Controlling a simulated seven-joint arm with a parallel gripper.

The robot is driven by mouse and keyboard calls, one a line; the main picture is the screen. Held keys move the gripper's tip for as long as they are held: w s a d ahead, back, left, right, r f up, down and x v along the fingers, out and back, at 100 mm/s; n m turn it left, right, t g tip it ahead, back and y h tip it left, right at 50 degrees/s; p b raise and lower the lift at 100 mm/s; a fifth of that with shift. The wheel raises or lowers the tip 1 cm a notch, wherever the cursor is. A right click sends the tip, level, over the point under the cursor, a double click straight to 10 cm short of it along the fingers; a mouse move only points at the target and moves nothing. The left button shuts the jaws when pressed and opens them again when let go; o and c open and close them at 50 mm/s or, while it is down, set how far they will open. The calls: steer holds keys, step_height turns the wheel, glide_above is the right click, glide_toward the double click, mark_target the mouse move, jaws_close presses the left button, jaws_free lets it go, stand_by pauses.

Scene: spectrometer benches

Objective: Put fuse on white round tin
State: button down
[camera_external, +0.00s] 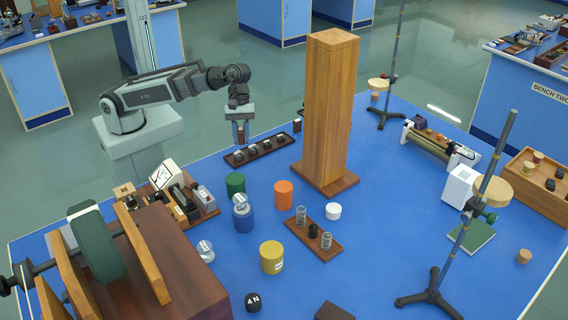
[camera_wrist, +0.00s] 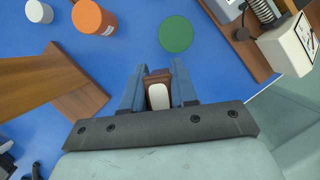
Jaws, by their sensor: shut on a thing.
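My gripper (camera_external: 240,138) is shut on the fuse, a small brown block with a white face (camera_wrist: 158,95), held between the two blue-grey fingers in the wrist view. In the external view my gripper hangs above the table's far left part, behind the green tin, and the fuse is mostly hidden by the fingers. The white round tin (camera_external: 333,211) stands upright on the blue table, right of the orange tin. Its top looks bare. It also shows at the upper left of the wrist view (camera_wrist: 39,12), well apart from my gripper.
A tall wooden pillar (camera_external: 328,110) stands between my gripper's area and the table's right side. An orange tin (camera_external: 283,194), a green tin (camera_external: 235,184), a blue tin (camera_external: 243,218) and a yellow tin (camera_external: 271,257) stand nearby. A rack with glass cylinders (camera_external: 314,240) lies in front of the white tin.

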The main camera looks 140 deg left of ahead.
steer(key=w+a+f+n+y, duration=0.1)
steer(key=w+a+f+n, duration=0.25)
steer(key=w, duration=0.45)
steer(key=w+a+f+n+y, duration=0.1)
steer(key=w+a+f+n, duration=0.25)
steer(key=w, duration=0.35)
glide_above(338, 211)
steer(key=s, duration=0.1)
steer(key=shift+s+f+t, duration=0.15)
steer(key=shift+f+t, duration=0.25)
steer(key=shift+f, duration=3.15)
steer(key=shift+f, duration=0.1)
steer(key=c, duration=0.9)
jaws_free()
